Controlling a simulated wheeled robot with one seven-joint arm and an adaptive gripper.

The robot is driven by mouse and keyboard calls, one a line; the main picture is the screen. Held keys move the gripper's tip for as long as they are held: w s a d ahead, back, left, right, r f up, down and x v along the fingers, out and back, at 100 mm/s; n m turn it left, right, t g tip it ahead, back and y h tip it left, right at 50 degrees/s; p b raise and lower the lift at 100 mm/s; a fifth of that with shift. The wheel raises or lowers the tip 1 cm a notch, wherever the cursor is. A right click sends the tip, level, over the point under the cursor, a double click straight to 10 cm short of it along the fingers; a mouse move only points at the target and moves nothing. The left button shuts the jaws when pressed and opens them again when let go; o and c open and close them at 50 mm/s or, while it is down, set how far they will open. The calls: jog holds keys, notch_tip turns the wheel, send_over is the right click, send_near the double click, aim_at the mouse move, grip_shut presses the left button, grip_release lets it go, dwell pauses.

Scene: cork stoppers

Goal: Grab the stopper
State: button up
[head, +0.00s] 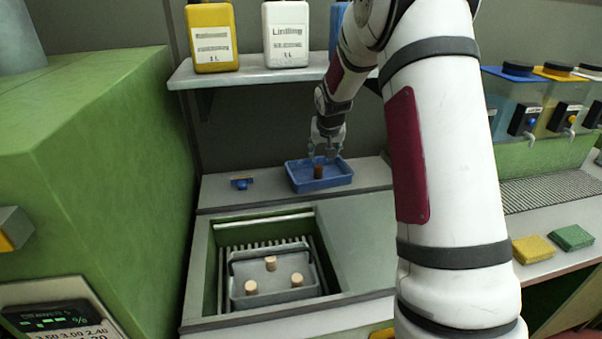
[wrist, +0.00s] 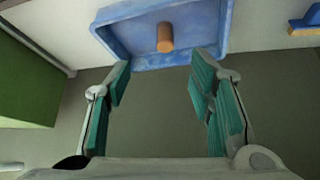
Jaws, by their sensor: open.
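A brown cork stopper (head: 318,171) stands in a shallow blue tray (head: 335,182) on the back ledge. In the wrist view the stopper (wrist: 165,37) shows orange-brown inside the tray (wrist: 120,36), beyond my fingertips and between their lines. My gripper (head: 326,152) is just above and behind the tray in the head view. In the wrist view my gripper (wrist: 160,75) is open, with teal finger pads wide apart and nothing between them. Three paler stoppers (head: 270,264) stand in a grey tray (head: 275,294) inside the sunken bay in front.
A small blue brush-like item (head: 241,183) lies left of the blue tray. A shelf (head: 250,76) with bottles hangs above, near my arm. A green machine (head: 90,150) stands at left. Yellow (head: 532,249) and green (head: 571,237) sponges lie at right.

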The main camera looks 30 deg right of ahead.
aim_at(319, 167)
jog(key=x, duration=0.8)
jog(key=shift+w+f, duration=0.3)
jog(key=shift+f, duration=0.05)
jog(key=shift+w+x, duration=0.2)
jog(key=shift+x, duration=1.25)
jog(key=shift+w+x, duration=0.2)
jog(key=shift+x, duration=1.25)
jog(key=shift+a+r, duration=0.15)
jog(key=shift+r, duration=0.05)
jog(key=c, duration=0.8)
